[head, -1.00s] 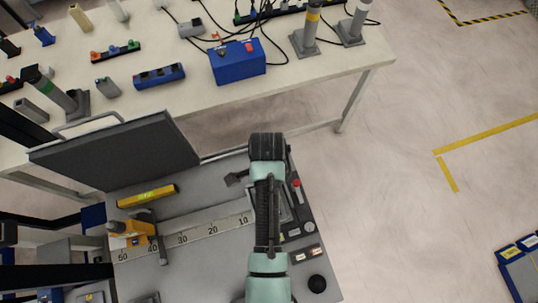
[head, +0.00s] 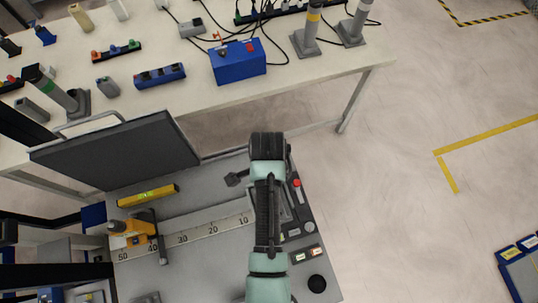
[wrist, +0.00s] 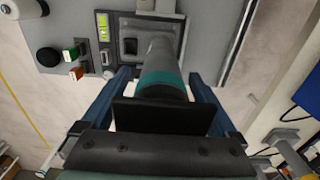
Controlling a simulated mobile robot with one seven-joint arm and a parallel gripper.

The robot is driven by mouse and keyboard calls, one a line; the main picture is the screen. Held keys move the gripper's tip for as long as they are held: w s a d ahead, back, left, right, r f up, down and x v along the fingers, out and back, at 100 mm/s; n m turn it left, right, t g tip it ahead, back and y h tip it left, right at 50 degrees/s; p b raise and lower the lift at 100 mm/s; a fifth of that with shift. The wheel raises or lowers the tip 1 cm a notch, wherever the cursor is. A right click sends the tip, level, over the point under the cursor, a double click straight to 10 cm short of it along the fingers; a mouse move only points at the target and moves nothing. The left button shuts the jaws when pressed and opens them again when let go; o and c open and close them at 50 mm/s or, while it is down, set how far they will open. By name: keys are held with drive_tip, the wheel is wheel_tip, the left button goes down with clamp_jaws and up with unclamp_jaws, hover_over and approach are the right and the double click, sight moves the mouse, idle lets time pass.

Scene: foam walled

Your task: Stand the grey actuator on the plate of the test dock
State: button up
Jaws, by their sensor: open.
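The grey actuator (wrist: 160,60), a dark grey cylinder with a teal band, shows in the wrist view. My gripper (wrist: 162,76) is open, with one blue finger on each side of it. The cylinder runs from near my palm towards the test dock. Whether the fingers touch it is unclear. The dock plate (wrist: 129,47), with a dark square recess, lies beyond and partly behind the cylinder. Where the actuator's foot meets it cannot be made out. In the head view my arm hides the gripper, the actuator and most of the dock (head: 308,230).
The dock panel carries a lit green display (wrist: 103,27), red and green buttons (wrist: 75,62) and a black knob (wrist: 48,57). A yellow tool (head: 130,228) and a yellow level (head: 148,195) lie on the grey top. Banded cylinders and a blue box (head: 238,63) stand on the bench behind.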

wheel_tip(320, 180, up, 12)
drive_tip(key=shift+a+f, duration=0.1)
drive_tip(key=shift+f, duration=0.1)
drive_tip(key=w+r+n+t, duration=0.4)
drive_tip(key=w+r+t, duration=0.4)
drive_tip(key=w+r, duration=0.65)
drive_tip(key=w+r+n+t, duration=0.35)
drive_tip(key=r+t, duration=0.25)
drive_tip(key=r, duration=1.1)
wheel_tip(320, 180, up, 17)
drive_tip(key=s+n+t, duration=0.3)
drive_tip(key=t, duration=0.4)
drive_tip(key=s+r+n+t, duration=0.4)
drive_tip(key=s+r+t, duration=0.2)
drive_tip(key=s+r, duration=0.5)
wheel_tip(320, 180, up, 4)
drive_tip(key=shift+d, duration=0.2)
